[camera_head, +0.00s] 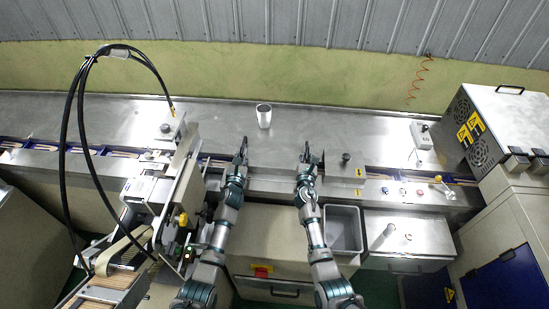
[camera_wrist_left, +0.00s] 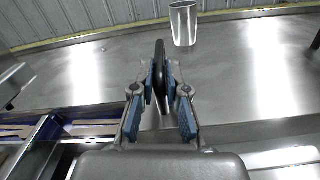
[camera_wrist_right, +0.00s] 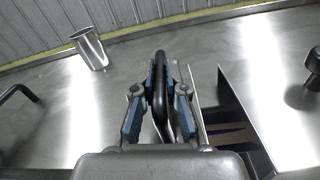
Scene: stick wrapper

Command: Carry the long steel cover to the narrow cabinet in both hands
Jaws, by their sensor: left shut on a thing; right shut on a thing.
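The long steel cover (camera_head: 275,174) lies along the bench line between my two grippers, with a black bar handle near each end. My left gripper (camera_head: 242,150) is shut on its left handle (camera_wrist_left: 160,70). My right gripper (camera_head: 307,156) is shut on its right handle (camera_wrist_right: 159,90). The cover appears roughly level; I cannot tell whether it is clear of the bench. A dark open gap (camera_wrist_right: 228,130) shows just right of it in the right wrist view. A narrow cabinet (camera_head: 409,232) with a steel top stands at the front right, with small metal items on top.
A steel cup (camera_head: 264,116) stands on the bench behind the cover. A black-knobbed plate (camera_head: 347,172) lies to the right. A grey bin (camera_head: 343,229) sits before the bench, left of the narrow cabinet. A machine with black hoses (camera_head: 165,195) stands close left; a steel box (camera_head: 500,128) stands right.

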